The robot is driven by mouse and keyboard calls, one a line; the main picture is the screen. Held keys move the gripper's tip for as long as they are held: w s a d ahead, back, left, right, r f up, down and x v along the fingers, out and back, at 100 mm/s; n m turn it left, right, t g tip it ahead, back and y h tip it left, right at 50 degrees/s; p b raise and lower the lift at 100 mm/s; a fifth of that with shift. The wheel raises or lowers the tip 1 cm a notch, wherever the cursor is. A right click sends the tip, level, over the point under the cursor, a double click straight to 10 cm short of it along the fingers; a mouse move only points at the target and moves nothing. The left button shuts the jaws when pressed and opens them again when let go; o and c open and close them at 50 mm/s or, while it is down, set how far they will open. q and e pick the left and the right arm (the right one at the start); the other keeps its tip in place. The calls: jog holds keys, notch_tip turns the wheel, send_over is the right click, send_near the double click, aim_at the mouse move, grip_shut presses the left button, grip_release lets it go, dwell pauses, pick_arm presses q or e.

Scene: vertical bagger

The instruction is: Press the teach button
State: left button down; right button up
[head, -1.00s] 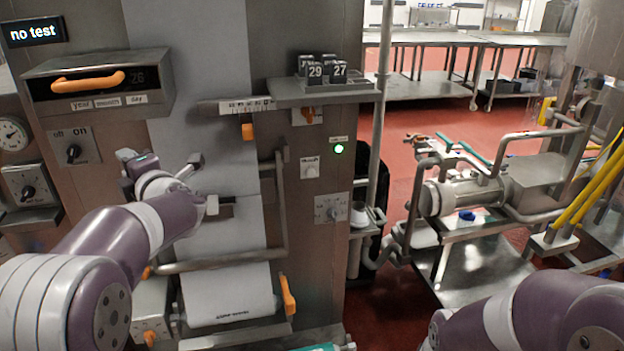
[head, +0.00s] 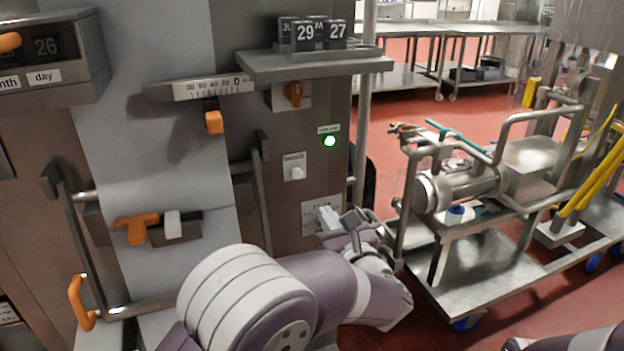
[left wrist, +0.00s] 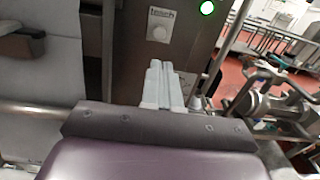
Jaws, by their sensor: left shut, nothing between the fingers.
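The teach button is a round white knob (head: 296,172) on a small pale plate on the steel machine front, under a small printed label. It also shows in the left wrist view (left wrist: 158,33), where the label above it is partly legible. My left gripper (head: 328,218) is shut and empty, lower and to the right of the knob in the head view, over a pale switch plate. In the left wrist view its closed fingers (left wrist: 163,85) point up toward the knob, with a gap between. My right gripper is out of view.
A lit green button (head: 329,141) sits above and right of the knob. A steel shelf (head: 315,65) with date blocks juts out above. A bent bar (head: 262,190) stands left of the knob. A steel cart with pipework (head: 470,270) is at the right.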

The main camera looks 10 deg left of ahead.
pick_arm(q)
jog(key=p, duration=0.2)
send_near(297, 175)
jog(key=x, duration=0.7)
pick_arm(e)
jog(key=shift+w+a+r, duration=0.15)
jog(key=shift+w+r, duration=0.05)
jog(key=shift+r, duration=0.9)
pick_arm(q)
jog(key=shift+d, duration=0.1)
